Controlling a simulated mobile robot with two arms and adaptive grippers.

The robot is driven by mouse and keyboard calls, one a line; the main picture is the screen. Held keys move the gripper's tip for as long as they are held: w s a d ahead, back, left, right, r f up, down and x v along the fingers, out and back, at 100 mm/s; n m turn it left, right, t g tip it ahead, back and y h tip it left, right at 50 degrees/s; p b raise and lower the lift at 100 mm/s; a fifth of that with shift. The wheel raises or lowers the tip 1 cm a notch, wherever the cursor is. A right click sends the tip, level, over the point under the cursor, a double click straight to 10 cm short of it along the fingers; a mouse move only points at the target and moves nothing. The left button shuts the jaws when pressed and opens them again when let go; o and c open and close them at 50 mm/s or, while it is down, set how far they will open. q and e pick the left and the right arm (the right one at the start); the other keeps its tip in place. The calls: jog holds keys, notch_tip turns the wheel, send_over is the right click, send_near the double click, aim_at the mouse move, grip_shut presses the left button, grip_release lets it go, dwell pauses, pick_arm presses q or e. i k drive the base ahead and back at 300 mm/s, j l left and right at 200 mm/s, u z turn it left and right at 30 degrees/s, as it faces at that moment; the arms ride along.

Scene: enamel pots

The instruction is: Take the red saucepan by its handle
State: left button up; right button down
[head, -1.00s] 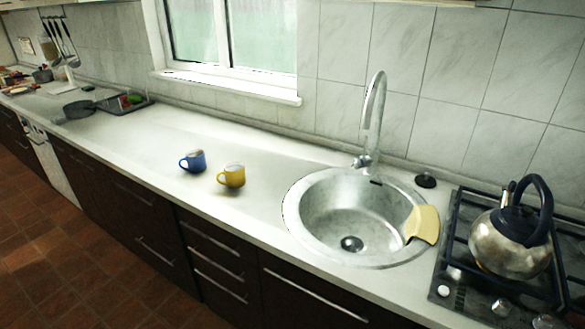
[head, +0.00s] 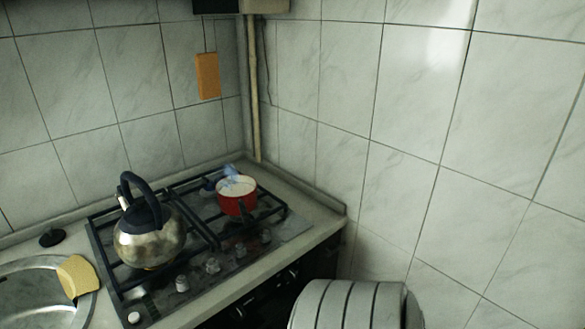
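The red saucepan (head: 236,203) stands on the right part of the gas hob, on the grate. It is small, with a pale inside. Neither of my grippers is in view.
A steel kettle (head: 148,238) with a dark handle stands on the hob, left of the saucepan. The sink (head: 40,290) with a yellow cloth or sponge (head: 77,276) is at the left. A pale ribbed object (head: 355,306) stands in front, bottom right. Tiled walls meet behind.

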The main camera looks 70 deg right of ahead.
aim_at(241, 201)
jog(key=z, duration=1.75)
